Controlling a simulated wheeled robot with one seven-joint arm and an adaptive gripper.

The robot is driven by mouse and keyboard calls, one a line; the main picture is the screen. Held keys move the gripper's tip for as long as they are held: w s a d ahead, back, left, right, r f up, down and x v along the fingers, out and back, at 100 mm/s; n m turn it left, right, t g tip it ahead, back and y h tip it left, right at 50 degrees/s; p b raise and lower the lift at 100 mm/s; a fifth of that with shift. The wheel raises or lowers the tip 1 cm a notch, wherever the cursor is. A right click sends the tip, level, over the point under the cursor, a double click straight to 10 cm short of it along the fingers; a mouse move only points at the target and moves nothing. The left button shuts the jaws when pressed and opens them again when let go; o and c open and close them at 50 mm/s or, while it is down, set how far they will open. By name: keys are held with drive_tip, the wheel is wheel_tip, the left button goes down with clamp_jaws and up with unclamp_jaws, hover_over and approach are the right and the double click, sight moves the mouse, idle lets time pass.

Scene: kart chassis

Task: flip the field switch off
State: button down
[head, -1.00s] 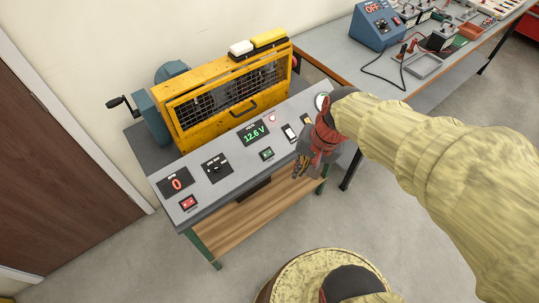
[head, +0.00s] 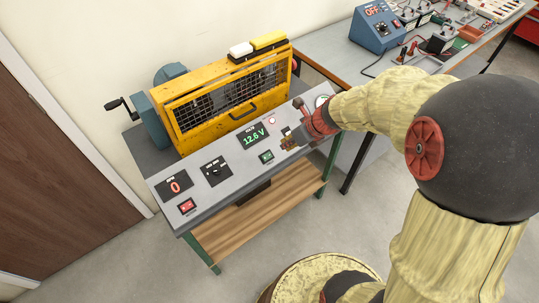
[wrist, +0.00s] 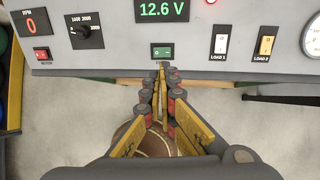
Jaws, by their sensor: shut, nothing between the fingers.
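The field switch appears to be the small green rocker (head: 266,157) on the sloped grey panel, below the green 12.6 V display (head: 254,135). It looks lit green. In the wrist view the green rocker (wrist: 162,51) is at the upper middle, on the panel's lower part; its label is not readable. My gripper (head: 287,143) is over the panel, right of the rocker in the head view. In the wrist view my gripper's closed fingertips (wrist: 162,69) point at the panel just below the rocker. They hold nothing. I cannot tell whether they touch the panel.
A red MOTOR rocker (wrist: 41,54) and a rotary knob (wrist: 86,31) are on the left. The LOAD 1 (wrist: 221,41) and LOAD 2 (wrist: 265,42) switches are on the right. A yellow mesh guard (head: 225,95) stands behind the panel.

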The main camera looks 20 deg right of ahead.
sight(269, 156)
idle(0.4)
drive_tip(key=b+x, duration=0.6)
drive_tip(key=x, duration=0.7)
drive_tip(key=shift+a+f+b, duration=0.15)
drive_tip(key=shift+f+b, duration=0.15)
drive_tip(key=shift+b, duration=0.05)
drive_tip(key=shift+w+f, duration=0.15)
drive_tip(key=shift+w, duration=0.05)
drive_tip(key=shift+a, duration=0.1)
drive_tip(key=shift+a+f, duration=0.2)
drive_tip(key=shift+f, duration=0.1)
drive_tip(key=shift+d+p, duration=0.15)
drive_tip(key=shift+p, duration=0.15)
drive_tip(key=shift+w+d, duration=0.3)
drive_tip(key=shift+d, duration=0.35)
